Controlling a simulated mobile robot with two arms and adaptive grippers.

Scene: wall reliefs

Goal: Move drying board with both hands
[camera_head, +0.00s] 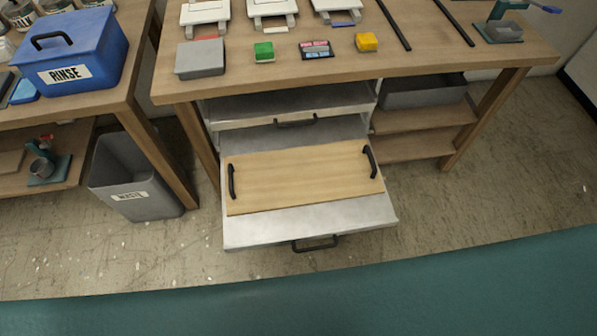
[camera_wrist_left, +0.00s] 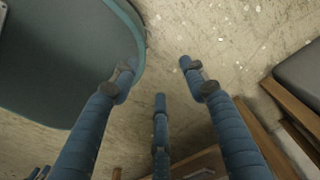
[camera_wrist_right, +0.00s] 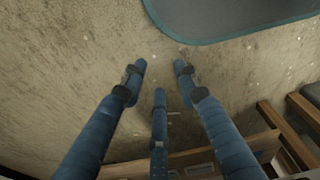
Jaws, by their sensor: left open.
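The drying board (camera_head: 300,175) is a flat light-wood panel with a black handle at its left end (camera_head: 231,182) and another at its right end (camera_head: 370,162). It lies across the pulled-out lower drawer (camera_head: 310,222) under the workbench. Neither gripper shows in the head view. My left gripper (camera_wrist_left: 158,72) is open and empty above the floor, its blue fingers apart. My right gripper (camera_wrist_right: 159,72) is also open and empty above the floor, its fingers apart. Neither gripper touches the board, and I cannot make the board out clearly in the wrist views.
The workbench (camera_head: 300,72) above holds small blocks, white presses and black rods. A grey waste bin (camera_head: 135,180) stands at left, below a table with a blue RINSE box (camera_head: 70,50). A grey tray (camera_head: 425,92) sits on the right shelf. The floor (camera_head: 480,200) in front is clear.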

